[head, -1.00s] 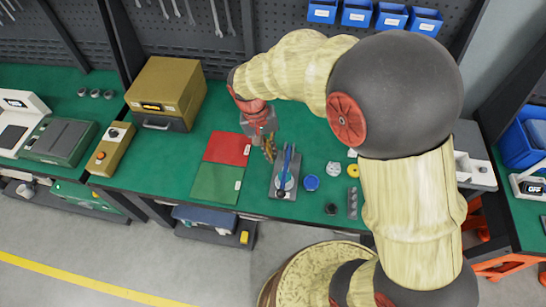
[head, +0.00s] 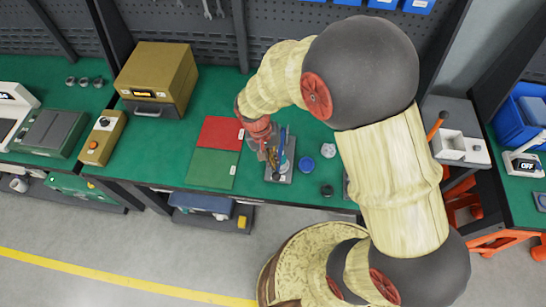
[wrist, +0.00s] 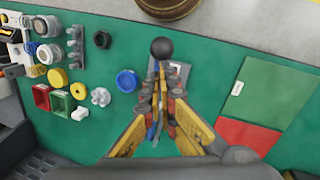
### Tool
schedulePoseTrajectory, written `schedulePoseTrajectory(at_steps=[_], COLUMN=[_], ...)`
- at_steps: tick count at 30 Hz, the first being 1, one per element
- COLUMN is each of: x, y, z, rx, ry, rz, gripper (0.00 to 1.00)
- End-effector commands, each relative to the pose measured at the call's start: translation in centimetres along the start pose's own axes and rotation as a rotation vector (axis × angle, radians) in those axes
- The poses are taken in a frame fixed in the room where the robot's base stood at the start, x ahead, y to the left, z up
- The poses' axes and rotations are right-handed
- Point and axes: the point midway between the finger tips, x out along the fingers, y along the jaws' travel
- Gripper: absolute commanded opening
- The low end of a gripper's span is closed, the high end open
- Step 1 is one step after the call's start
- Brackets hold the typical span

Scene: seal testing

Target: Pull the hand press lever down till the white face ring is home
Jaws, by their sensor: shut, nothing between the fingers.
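The hand press stands near the front edge of the green bench, with a grey base (head: 280,177) and a blue upright part (head: 283,140). In the wrist view a black ball knob (wrist: 162,47), seemingly the lever's end, shows just beyond my fingertips. My gripper (head: 271,158) is shut and empty, pointing down close beside the press on its left in the head view. In the wrist view my gripper (wrist: 159,88) covers much of the press. I cannot tell whether it touches the lever. The white face ring cannot be made out; the press's middle is hidden behind my fingers.
A red mat (head: 220,132) and a green mat (head: 212,168) lie left of the press. A blue round part (head: 306,164), a black ring (head: 327,190) and a white knobbed part (wrist: 101,97) lie on the other side. A brown box (head: 157,75) stands further back left.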

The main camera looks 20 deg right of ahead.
Motion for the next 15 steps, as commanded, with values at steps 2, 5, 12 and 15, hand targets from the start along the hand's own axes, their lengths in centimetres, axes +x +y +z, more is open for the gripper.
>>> schedulePoseTrajectory(at_steps=[2,5,12,15], x=[0.0,0.1,2.7,2.7], y=[0.0,-0.1,-0.9,-0.9], z=[0.0,0.0,1.0,1.1], rx=[0.0,0.0,-0.001,0.0], ry=[0.0,0.0,0.0,0.0], rz=[0.0,0.0,0.0,0.0], gripper=[0.0,0.0,0.0,0.0])
